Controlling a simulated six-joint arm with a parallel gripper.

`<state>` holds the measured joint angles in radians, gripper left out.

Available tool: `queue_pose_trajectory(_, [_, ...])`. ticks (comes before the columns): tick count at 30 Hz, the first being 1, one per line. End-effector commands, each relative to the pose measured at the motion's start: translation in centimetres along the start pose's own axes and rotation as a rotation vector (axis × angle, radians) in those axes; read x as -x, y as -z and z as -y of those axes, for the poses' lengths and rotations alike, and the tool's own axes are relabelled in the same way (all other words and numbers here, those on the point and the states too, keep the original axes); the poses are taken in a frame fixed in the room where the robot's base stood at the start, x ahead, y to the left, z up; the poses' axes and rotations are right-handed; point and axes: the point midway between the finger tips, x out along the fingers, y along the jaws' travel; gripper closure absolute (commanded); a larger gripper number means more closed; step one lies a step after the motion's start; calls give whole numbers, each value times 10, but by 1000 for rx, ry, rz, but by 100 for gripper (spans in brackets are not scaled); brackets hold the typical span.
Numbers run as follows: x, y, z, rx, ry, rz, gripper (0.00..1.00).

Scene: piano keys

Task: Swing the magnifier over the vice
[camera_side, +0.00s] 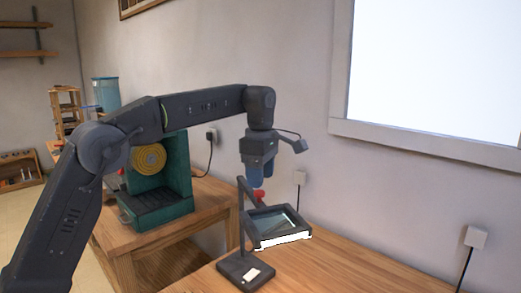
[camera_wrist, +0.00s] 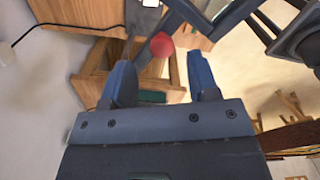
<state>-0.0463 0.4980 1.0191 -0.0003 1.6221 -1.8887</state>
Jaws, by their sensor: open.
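The magnifier (camera_side: 279,228) is a square dark frame with a pale glass pane and a white lit strip along its front edge. It hangs from a dark post on a flat base (camera_side: 246,270) on the wooden bench. A red knob (camera_side: 260,195) sits on its arm, and the knob also shows in the wrist view (camera_wrist: 162,45). My gripper (camera_side: 261,184) points down just above the knob. Its blue fingers (camera_wrist: 159,62) are apart, with the knob showing between and beyond their tips. I cannot make out a vice in either view.
A green machine with a yellow disc (camera_side: 149,158) stands on a wooden table at the left. The bench top (camera_side: 345,270) is clear to the right of the magnifier. The wall with a window (camera_side: 440,70) runs close behind. Cables hang from wall sockets.

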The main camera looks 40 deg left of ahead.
Motion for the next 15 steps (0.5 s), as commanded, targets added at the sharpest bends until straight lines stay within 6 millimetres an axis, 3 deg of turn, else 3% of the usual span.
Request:
queue_pose_trajectory(6, [40,0,-1,0,-4,1,45])
queue_pose_trajectory(15, [71,-1,-1,0,-2,1,45])
